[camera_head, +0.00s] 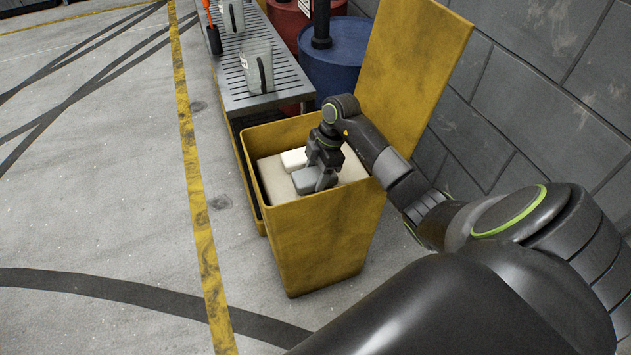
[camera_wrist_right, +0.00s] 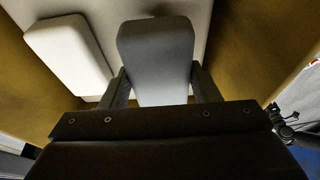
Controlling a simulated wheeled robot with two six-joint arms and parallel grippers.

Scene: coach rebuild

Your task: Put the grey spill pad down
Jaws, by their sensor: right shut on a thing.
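The grey spill pad (camera_head: 307,181) is a small block inside the open yellow bin (camera_head: 325,240), low over the pale surface in it. My right gripper (camera_head: 325,181) reaches down into the bin and is shut on the pad. In the right wrist view the pad (camera_wrist_right: 156,60) sits between the two fingers (camera_wrist_right: 158,88). Whether its underside touches the pale surface, I cannot tell. A white pad (camera_head: 293,159) lies beside it; it also shows in the right wrist view (camera_wrist_right: 68,55). My left gripper is not in view.
The bin's raised yellow lid (camera_head: 415,70) stands behind my right arm, near the block wall (camera_head: 560,90). A blue drum (camera_head: 338,60) stands behind. The floor at left is clear.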

